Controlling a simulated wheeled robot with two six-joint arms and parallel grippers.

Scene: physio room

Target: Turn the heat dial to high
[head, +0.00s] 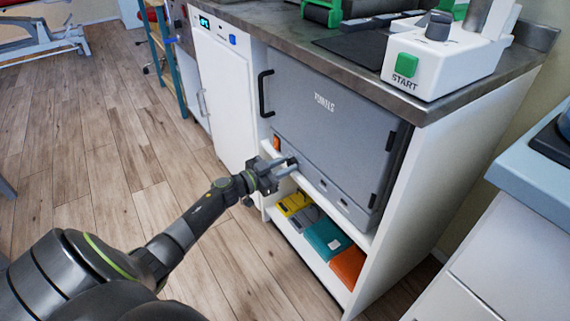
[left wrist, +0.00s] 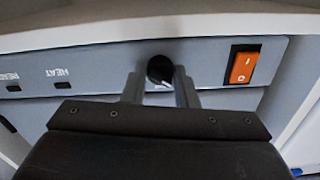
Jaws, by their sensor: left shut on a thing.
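The heat dial is a small black round knob (left wrist: 160,70) with a white mark, on the grey lower panel of the towel cabinet (head: 335,115). In the left wrist view the panel appears upside down, and the white mark sits at the knob's lower edge. My left gripper (left wrist: 160,84) has one finger on each side of the knob and is shut on it. In the head view the left gripper (head: 288,166) reaches the panel below the cabinet door and largely hides the knob. The knob's scale cannot be read. My right gripper is not in view.
An orange rocker switch (left wrist: 243,67) is beside the knob; labels reading HEAT (left wrist: 62,72) and READY sit on the other side. A black door handle (head: 265,93) sticks out above. A shelf below holds coloured packs (head: 326,239). Wooden floor (head: 110,150) lies open at left.

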